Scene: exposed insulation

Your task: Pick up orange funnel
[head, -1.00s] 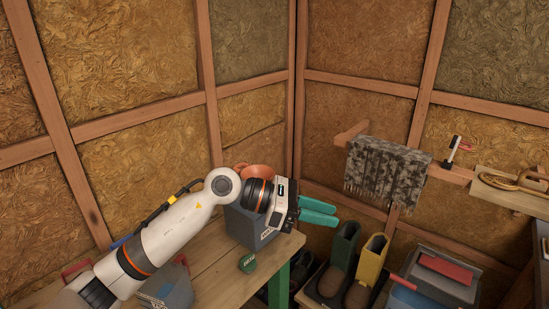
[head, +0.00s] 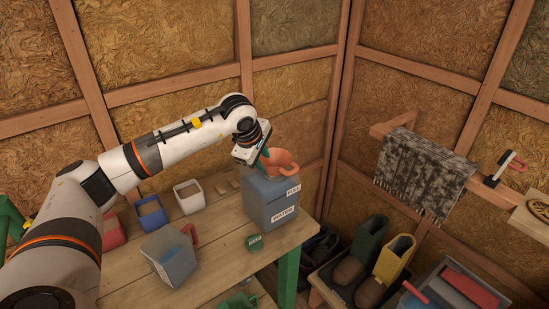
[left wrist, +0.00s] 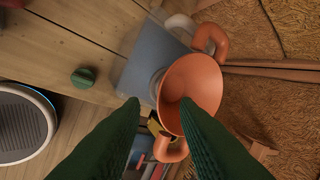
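The orange funnel (head: 281,161), a wide cone with loop handles, sits at the top of a blue-grey water container (head: 270,200) on the wooden bench. It also shows in the left wrist view (left wrist: 196,88). My left gripper (head: 263,157) is at the funnel's left side in the head view. In the left wrist view its two green fingers (left wrist: 160,101) are apart, with the near part of the funnel's rim showing between their tips. The right finger covers part of the funnel. I cannot tell whether either finger touches it. My right gripper is not in view.
Boots (head: 372,262) stand on a lower shelf to the right. A grey cloth (head: 425,172) hangs on the wall. Insulated walls close in behind the container.

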